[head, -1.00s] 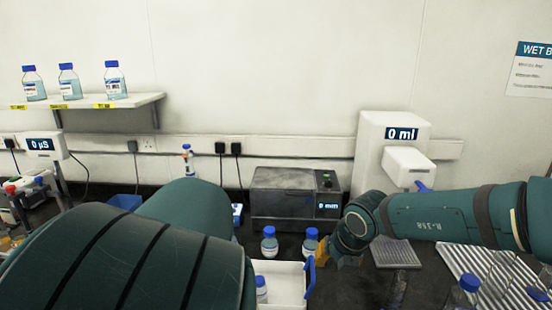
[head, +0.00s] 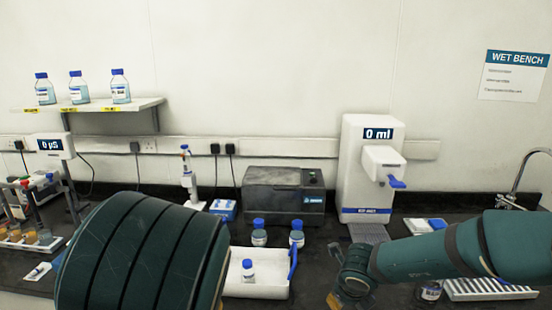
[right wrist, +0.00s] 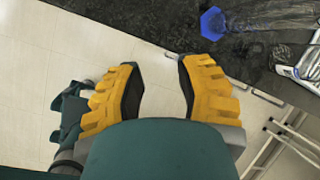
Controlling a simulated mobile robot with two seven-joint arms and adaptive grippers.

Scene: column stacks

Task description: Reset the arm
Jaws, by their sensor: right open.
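My right arm (head: 430,257) reaches in from the right in the head view, with its gripper (head: 336,301) at the bottom of the picture, near the front of the bench. The right wrist view shows that gripper (right wrist: 158,88) with its two yellow fingers apart and nothing between them. Pale floor tiles lie beneath it. My left arm (head: 140,255) fills the lower left of the head view; its gripper is not visible.
A white tray (head: 270,290) holds a blue-capped bottle (head: 248,271). Two more bottles (head: 259,233) (head: 297,234) stand behind it. A grey box (head: 284,198), a white dispenser (head: 362,170) and a ribbed rack (head: 490,290) are on the dark bench. Bottles (head: 120,92) stand on a shelf.

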